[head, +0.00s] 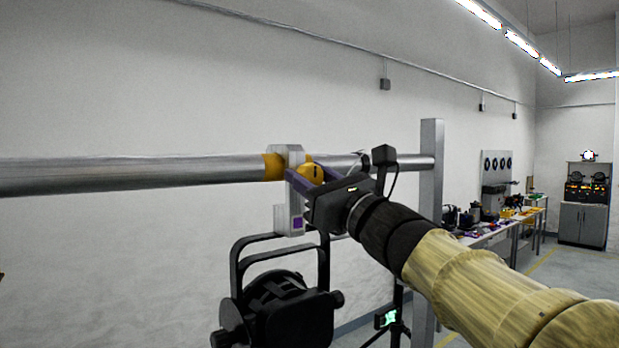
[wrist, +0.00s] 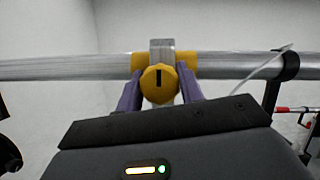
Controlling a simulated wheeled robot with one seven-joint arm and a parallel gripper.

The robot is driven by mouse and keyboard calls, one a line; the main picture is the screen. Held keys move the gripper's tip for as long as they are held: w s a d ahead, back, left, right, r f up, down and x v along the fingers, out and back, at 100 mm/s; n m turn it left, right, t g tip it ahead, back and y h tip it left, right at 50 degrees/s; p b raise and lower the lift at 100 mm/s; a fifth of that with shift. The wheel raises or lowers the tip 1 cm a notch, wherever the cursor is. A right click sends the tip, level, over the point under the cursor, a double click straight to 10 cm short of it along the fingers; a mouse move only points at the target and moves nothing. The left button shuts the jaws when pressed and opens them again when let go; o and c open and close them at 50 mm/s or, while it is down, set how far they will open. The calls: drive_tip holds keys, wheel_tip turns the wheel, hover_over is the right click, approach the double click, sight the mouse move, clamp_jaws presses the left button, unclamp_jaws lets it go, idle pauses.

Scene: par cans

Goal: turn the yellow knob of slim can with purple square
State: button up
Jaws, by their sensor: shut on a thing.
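The slim can (head: 285,310) is black and hangs by its yoke under the metal pipe. Its grey clamp (head: 294,212) carries a purple square (head: 297,223). The round yellow knob (head: 311,174) sticks out of the clamp at pipe height. In the wrist view the knob (wrist: 158,83) has a dark slot that stands upright. My gripper (head: 310,178) reaches in from the right, and its two purple fingers (wrist: 160,92) lie on either side of the knob, shut on it. The finger contact points are partly hidden behind the knob.
The metal pipe (head: 120,175) runs across the view to an upright post (head: 431,230). A black clamp (wrist: 284,80) with a pale cable sits on the pipe to the right. A workbench (head: 500,230) with equipment stands far right.

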drive_tip(key=shift+f+m+b, duration=0.15)
drive_tip(key=shift+m+b, duration=0.35)
